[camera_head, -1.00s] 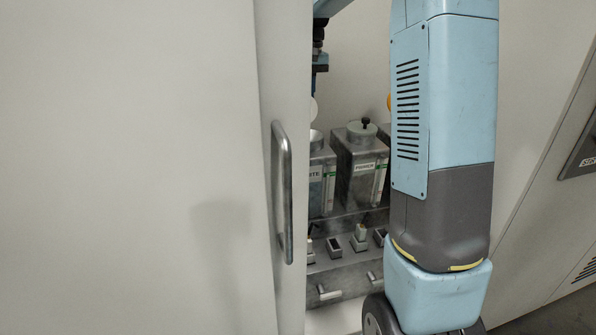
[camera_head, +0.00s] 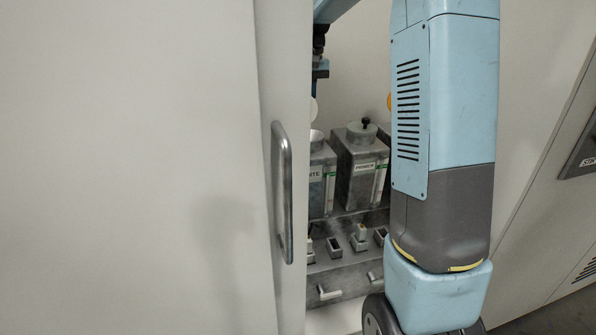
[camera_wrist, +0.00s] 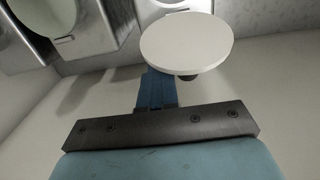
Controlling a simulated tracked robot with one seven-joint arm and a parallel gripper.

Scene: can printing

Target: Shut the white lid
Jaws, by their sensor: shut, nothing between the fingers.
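The white lid (camera_wrist: 187,42) shows in the wrist view as a pale round disc with a dark knob under its lower edge. It stands raised, just beyond my gripper (camera_wrist: 157,76). In the head view only a sliver of the lid (camera_head: 314,107) shows beside the cabinet panel, above the container labelled "...ITE" (camera_head: 316,174), whose top looks open. My gripper is shut and empty, with its blue fingers close to the lid's lower edge. I cannot tell whether they touch. In the head view the panel hides most of my gripper.
The PRIMER container (camera_head: 362,165) stands to the right with its knobbed lid down. Small sockets (camera_head: 334,247) and drawer handles (camera_head: 329,293) lie below. A cabinet panel with a long metal handle (camera_head: 284,190) blocks the left.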

